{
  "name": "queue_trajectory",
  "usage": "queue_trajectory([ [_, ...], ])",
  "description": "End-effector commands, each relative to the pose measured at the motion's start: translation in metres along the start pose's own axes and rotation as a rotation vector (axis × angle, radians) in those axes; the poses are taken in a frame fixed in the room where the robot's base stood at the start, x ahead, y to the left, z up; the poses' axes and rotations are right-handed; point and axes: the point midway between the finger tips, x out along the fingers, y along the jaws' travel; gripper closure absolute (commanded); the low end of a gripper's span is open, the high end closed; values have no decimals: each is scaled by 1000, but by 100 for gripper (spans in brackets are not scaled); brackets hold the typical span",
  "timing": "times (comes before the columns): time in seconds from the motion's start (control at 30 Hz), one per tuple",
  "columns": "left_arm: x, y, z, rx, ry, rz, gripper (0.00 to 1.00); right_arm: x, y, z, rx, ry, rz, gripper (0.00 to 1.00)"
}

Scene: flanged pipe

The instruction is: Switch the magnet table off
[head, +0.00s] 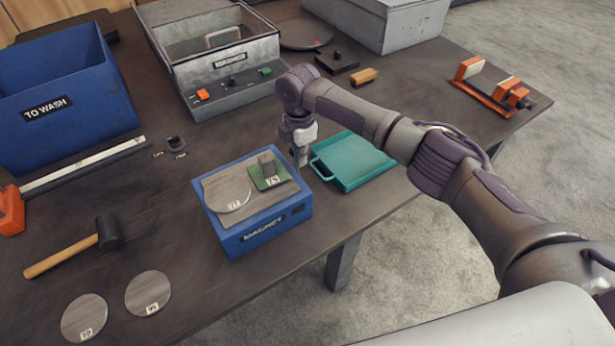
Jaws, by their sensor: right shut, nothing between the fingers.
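The magnet table is a blue box (262,232) labelled MAGNET, with a grey top plate. A round grey disc (228,193) with a number tag and a green square plate (266,182) with a small grey block lie on top. A dark rectangle (297,211) shows on its front face beside the label. A small black knob-like part (175,144) stands on the table further back left, with tiny labels that I cannot read. My right gripper (301,158) is shut and empty, pointing down just behind the box's back right corner; I cannot tell whether it touches. My left gripper is out of view.
A teal tray (352,164) lies right of the box under my right arm. A grey machine (228,75) with coloured buttons and a blue TO WASH bin (62,95) stand behind. A mallet (75,250) and two discs (148,293) lie front left. An orange clamp (488,95) lies right.

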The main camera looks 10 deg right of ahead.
Motion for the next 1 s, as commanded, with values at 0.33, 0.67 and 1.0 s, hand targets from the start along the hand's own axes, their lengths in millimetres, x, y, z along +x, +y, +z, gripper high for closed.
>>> queue_trajectory([
  [0.33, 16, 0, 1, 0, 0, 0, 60, 2, 14, 0, 1, 0, 0, 100],
  [0.67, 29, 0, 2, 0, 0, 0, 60, 2, 25, 0, 1, 0, 0, 100],
  [1.0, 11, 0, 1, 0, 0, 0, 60, -14, 24, 0, 0, 0, -1, 100],
])
